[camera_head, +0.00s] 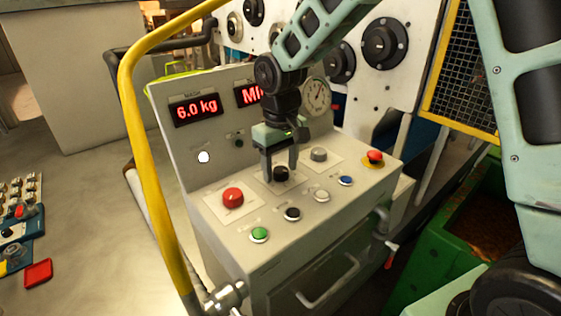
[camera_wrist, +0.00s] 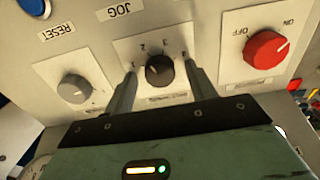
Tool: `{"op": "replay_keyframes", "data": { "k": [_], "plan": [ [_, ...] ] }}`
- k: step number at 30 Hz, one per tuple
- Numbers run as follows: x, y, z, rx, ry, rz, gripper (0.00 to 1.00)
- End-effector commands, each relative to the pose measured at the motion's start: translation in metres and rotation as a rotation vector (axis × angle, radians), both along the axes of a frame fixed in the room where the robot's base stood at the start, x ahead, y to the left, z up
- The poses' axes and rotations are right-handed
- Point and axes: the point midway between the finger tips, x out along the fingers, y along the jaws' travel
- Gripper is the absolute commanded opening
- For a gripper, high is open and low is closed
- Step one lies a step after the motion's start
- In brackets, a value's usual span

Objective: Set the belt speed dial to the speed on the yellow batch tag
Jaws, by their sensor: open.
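The black dial (camera_head: 281,173) sits on a white plate in the middle of the sloped console (camera_head: 222,215). In the wrist view the dial (camera_wrist: 159,71) has printed numerals around it, with a 2 and a 3 legible; where its pointer stands is hard to tell. My gripper (camera_head: 280,177) points down over this dial. Its open fingers (camera_wrist: 159,62) lie on either side of the dial, with visible gaps and no grip on it. I cannot make out a yellow batch tag in either view.
A red knob (camera_head: 233,197) and a grey knob (camera_head: 319,154) flank the dial. Green (camera_head: 259,234), black (camera_head: 292,214), white (camera_head: 321,195) and blue (camera_head: 345,181) buttons line the front edge. A red emergency stop (camera_head: 375,156) is at right. A yellow rail (camera_head: 143,145) stands at left.

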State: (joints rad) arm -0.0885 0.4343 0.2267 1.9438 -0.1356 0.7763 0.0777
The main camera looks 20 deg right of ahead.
Motion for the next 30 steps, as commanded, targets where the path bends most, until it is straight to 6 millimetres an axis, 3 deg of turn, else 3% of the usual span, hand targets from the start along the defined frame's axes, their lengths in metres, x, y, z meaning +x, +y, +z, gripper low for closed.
{"op": "replay_keyframes", "data": {
  "k": [7, 21, 30],
  "plan": [
    [0.001, 0.0, 0.02, 0.0, -0.004, -0.001, 0.56],
    [0.001, 0.0, 0.127, 0.001, -0.006, 0.0, 0.56],
    [0.0, 0.0, 0.169, 0.0, -0.001, -0.001, 0.56]
  ]
}}
